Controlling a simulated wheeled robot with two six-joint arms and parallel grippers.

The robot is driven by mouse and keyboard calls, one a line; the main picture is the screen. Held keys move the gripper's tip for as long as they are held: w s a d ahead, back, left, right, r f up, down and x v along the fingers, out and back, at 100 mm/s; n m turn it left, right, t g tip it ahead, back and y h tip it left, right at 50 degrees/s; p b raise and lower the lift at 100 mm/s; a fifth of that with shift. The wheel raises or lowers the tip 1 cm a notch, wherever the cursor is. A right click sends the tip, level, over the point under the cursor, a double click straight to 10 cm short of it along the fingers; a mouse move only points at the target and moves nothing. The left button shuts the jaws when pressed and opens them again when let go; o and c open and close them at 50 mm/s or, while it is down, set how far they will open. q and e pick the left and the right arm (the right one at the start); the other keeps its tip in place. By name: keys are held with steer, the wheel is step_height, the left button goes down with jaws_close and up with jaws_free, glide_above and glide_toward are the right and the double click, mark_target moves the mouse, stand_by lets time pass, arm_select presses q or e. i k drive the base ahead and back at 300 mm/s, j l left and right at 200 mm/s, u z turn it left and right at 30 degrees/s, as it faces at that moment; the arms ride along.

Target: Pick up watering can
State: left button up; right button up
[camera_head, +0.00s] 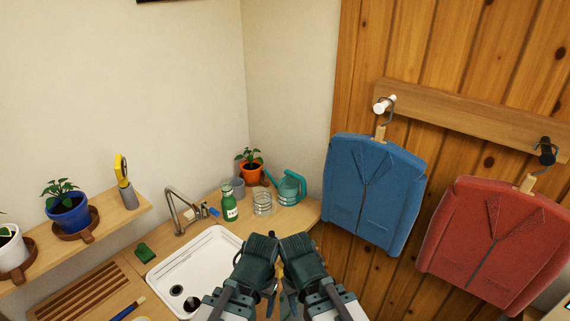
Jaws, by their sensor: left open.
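The teal watering can (291,190) stands on the wooden counter near the back right corner, with its spout and handle showing. It is beside a glass jar and in front of the wooden wall. My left gripper (260,246) is at the bottom middle, over the sink's right edge in the picture. It is open and apart from the can. My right gripper (297,246) is close beside it, and its jaws are too hard to make out. Both grippers are nearer to me than the can.
A green bottle (229,205), a glass jar (262,203) and an orange potted plant (251,174) stand left of the can. A white sink (212,243) with a tap (177,205) is further left. Blue (372,190) and red (495,243) jackets hang at right.

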mark_target(287, 186)
steer(key=u, duration=1.5)
steer(key=z, duration=1.6)
steer(key=i+l, duration=0.65)
steer(key=i+l+u, duration=0.25)
steer(key=l, duration=0.35)
steer(key=i, duration=0.1)
